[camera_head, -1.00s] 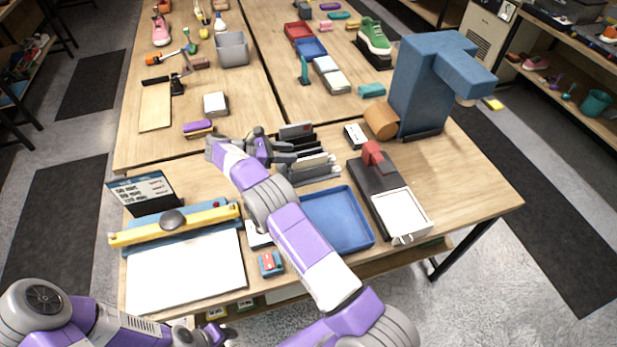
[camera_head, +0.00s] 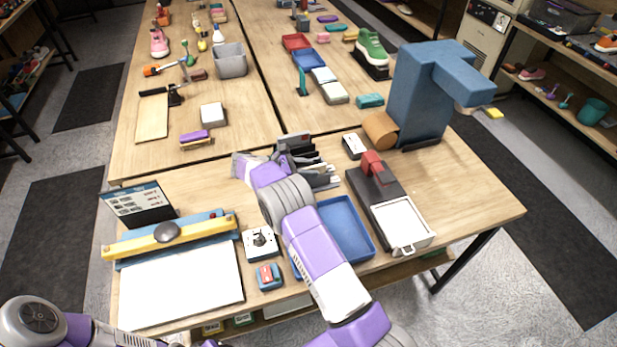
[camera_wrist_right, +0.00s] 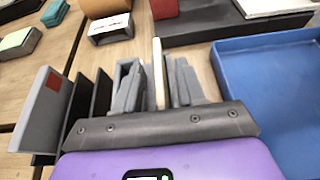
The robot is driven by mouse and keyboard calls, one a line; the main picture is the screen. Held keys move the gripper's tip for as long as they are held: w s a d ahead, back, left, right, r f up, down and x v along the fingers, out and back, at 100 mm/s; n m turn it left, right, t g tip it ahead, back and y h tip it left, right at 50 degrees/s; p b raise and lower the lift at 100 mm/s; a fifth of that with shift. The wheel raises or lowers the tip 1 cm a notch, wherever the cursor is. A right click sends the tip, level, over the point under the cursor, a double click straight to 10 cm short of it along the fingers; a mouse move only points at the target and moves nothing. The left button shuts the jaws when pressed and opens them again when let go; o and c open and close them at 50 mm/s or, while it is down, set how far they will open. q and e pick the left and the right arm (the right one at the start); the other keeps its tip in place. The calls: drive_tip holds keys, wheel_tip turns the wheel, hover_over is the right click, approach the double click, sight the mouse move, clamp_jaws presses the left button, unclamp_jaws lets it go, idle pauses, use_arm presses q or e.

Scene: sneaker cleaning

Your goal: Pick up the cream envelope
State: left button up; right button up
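The cream envelope (camera_wrist_right: 158,74) stands on edge in the wrist view and shows as a thin pale strip. My right gripper's (camera_wrist_right: 157,88) two grey fingers lie on either side of it, very close. Whether they press on it I cannot tell. In the head view my right gripper (camera_head: 316,176) reaches in among the upright items from the left, and the envelope is hard to make out there. Only a sliver of my left gripper (camera_head: 213,343) shows at the bottom edge.
Upright dark dividers and a grey panel (camera_wrist_right: 42,108) stand left of the fingers. A blue tray (camera_head: 345,225) lies close on the near side. A black device with a red block (camera_head: 372,162) and a small white box (camera_head: 354,146) stand to the right.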

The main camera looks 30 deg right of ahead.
clamp_jaws()
idle(0.3)
